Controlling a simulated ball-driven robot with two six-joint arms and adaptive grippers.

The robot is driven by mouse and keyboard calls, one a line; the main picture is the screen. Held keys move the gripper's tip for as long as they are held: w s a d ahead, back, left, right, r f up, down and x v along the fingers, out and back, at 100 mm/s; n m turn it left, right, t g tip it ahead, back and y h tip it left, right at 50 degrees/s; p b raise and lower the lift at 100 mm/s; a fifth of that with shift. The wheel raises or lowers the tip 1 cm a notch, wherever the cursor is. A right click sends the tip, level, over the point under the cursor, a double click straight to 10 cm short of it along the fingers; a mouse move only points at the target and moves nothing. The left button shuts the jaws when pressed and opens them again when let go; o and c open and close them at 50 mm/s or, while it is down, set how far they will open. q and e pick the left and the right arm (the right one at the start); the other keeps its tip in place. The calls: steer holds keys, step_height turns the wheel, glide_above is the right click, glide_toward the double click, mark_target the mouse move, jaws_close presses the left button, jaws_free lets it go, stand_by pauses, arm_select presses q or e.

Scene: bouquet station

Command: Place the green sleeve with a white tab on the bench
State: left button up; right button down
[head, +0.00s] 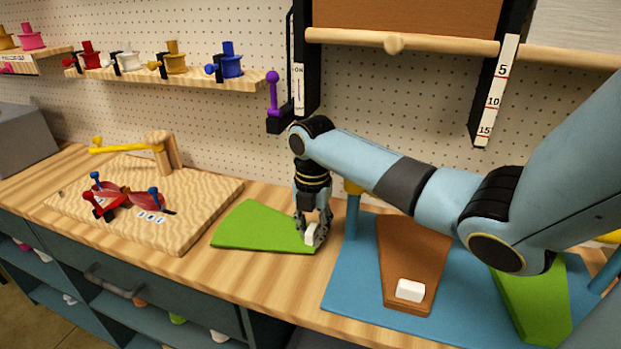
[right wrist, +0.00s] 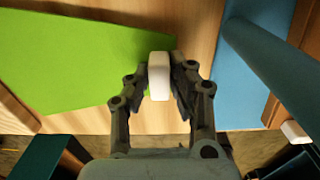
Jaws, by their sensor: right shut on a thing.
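The green sleeve (head: 255,228) lies flat on or just at the wooden bench top, left of the blue board. Its white tab (head: 312,233) is at its right end. My right gripper (head: 314,238) points down and is shut on the white tab. In the right wrist view the tab (right wrist: 159,76) sits between the two fingers (right wrist: 160,90), and the green sleeve (right wrist: 80,55) spreads to the upper left over the wood. I cannot tell whether the sleeve touches the bench along its whole length. My left gripper is not in view.
The blue board (head: 355,285) to the right holds a brown sleeve (head: 412,255) with a white tab and another green piece (head: 535,300). Blue posts rise from the board. A wooden board (head: 200,215) with red and blue tools lies to the left. Spools (head: 175,62) stand on a shelf.

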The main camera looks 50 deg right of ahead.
steer(key=shift+f, duration=0.5)
steer(key=c, duration=1.6)
jaws_free()
steer(key=shift+f, duration=0.1)
steer(key=o, duration=0.4)
arm_select(q)
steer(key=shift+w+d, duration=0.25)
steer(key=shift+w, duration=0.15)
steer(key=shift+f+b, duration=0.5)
steer(key=shift+b, duration=0.05)
arm_select(e)
step_height(320, 180, up, 12)
steer(key=shift+r, duration=0.1)
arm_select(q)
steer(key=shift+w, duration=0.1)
